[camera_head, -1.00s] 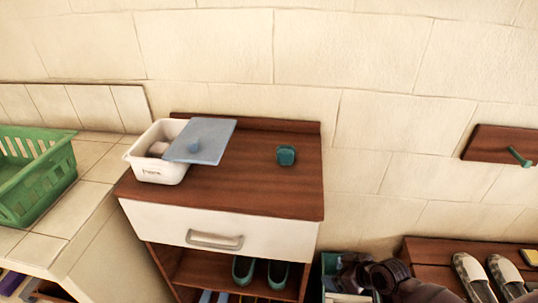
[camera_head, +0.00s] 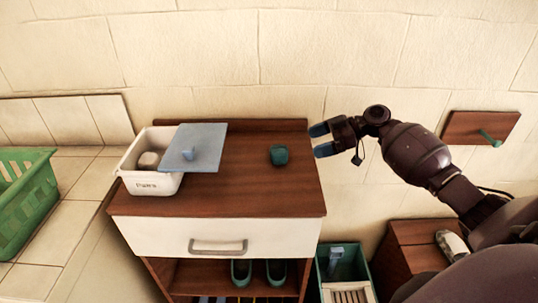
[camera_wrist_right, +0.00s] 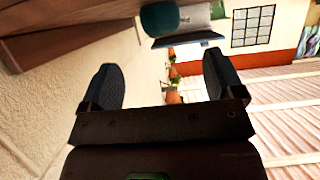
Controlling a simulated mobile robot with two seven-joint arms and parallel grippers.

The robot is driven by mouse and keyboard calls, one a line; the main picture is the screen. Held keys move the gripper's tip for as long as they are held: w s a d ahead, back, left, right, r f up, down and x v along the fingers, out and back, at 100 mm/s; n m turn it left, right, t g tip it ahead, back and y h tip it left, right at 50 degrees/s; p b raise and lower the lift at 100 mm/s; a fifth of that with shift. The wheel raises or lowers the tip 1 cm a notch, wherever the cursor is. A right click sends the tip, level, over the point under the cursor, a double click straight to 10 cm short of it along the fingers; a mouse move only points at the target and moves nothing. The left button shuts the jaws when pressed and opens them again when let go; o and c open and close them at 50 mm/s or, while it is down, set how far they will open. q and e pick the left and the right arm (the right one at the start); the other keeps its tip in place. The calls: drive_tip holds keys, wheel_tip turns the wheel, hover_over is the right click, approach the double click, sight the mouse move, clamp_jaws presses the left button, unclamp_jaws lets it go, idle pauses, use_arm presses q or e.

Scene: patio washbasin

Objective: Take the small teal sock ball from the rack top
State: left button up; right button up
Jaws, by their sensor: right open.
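The small teal sock ball (camera_head: 279,155) sits on the brown rack top (camera_head: 240,190), right of its middle. My right gripper (camera_head: 318,141) is open and empty, just right of the sock ball, with its blue fingertips pointing left towards it and a gap between them. In the right wrist view the sock ball (camera_wrist_right: 160,18) shows at the top, beyond and between the two open fingers (camera_wrist_right: 160,80). My left gripper is not in view.
A white bin (camera_head: 150,180) with a blue-grey lid (camera_head: 195,145) lying partly across it stands on the left of the rack top. A raised back edge (camera_head: 240,124) runs along the wall. A wall peg board (camera_head: 465,127) is at right. A green basket (camera_head: 25,200) is at far left.

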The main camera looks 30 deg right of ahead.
sight(282, 152)
drive_tip(key=shift+p+x, duration=0.45)
drive_tip(key=shift+x, duration=4.9)
drive_tip(key=shift+r, duration=0.2)
drive_tip(key=c, duration=1)
